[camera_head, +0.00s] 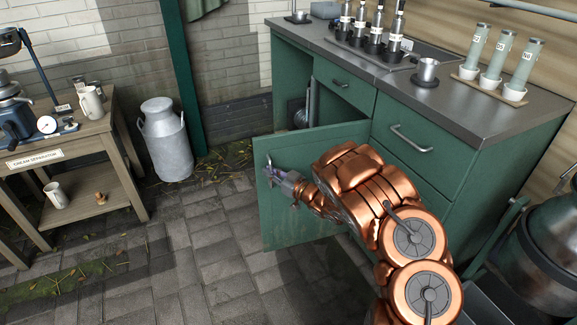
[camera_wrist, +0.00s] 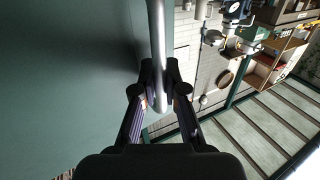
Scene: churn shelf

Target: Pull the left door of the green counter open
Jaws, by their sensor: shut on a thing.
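The green counter (camera_head: 460,140) stands at the right in the head view, with a grey top. Its left door (camera_head: 290,225) is swung well open, out from the counter front, and the dark cupboard inside shows behind it. My gripper (camera_head: 270,172) is at the door's outer part, near its free edge. In the wrist view my gripper (camera_wrist: 160,85) is shut on the door's metal bar handle (camera_wrist: 156,35), with the green door face (camera_wrist: 70,80) filling the left side. The arm hides part of the door and counter front in the head view.
A milk can (camera_head: 166,140) stands on the paving near a green post (camera_head: 182,75). A wooden table (camera_head: 85,145) with a cream separator is at the left. Bottles (camera_head: 376,28) and cylinders (camera_head: 494,58) stand on the counter top. The paving left of the door is clear.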

